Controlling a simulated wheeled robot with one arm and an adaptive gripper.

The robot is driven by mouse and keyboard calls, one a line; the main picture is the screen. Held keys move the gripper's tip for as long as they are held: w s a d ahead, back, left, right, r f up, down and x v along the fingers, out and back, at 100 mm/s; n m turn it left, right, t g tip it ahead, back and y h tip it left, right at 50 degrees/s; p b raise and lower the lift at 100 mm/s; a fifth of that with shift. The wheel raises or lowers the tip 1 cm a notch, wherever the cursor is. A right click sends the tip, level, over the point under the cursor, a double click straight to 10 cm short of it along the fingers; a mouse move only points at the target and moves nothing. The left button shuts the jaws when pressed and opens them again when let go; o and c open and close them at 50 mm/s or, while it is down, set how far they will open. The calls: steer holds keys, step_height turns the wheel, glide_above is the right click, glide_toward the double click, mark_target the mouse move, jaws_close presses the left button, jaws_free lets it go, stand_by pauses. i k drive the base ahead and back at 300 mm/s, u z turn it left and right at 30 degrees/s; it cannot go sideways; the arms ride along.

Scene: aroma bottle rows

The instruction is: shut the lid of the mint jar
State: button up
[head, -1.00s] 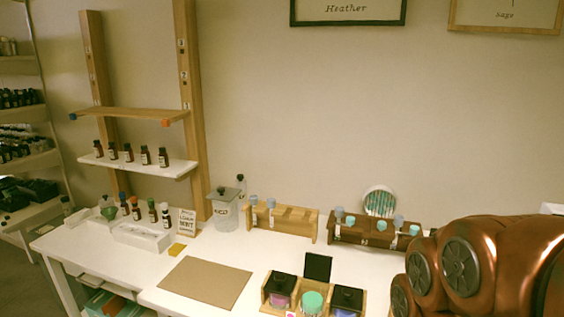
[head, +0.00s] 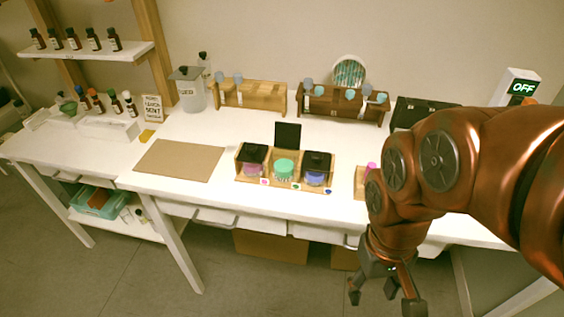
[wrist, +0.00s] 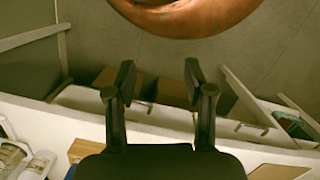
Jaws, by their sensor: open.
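The mint jar (head: 284,169) is the middle one of three jars in a small wooden rack (head: 241,172) near the table's front edge. Its contents look mint green, and its black square lid (head: 288,135) stands upright behind it, open. My gripper (head: 384,297) hangs to the right of the rack, lower in the picture and in front of the table edge. In the wrist view its two fingers (wrist: 160,84) are apart with nothing between them.
A brown mat (head: 180,161) lies left of the rack. Bottle racks, light (head: 247,95) and dark (head: 340,105), stand behind, with a black case (head: 424,112) at the right. Another wooden holder (head: 360,184) is partly hidden by my arm. Drawers (head: 259,220) run under the tabletop.

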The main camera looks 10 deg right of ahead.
mark_target(287, 135)
steer(key=u, duration=0.5)
steer(key=k, duration=1.25)
steer(key=z, duration=0.45)
steer(key=i, duration=1.6)
steer(key=u, duration=0.55)
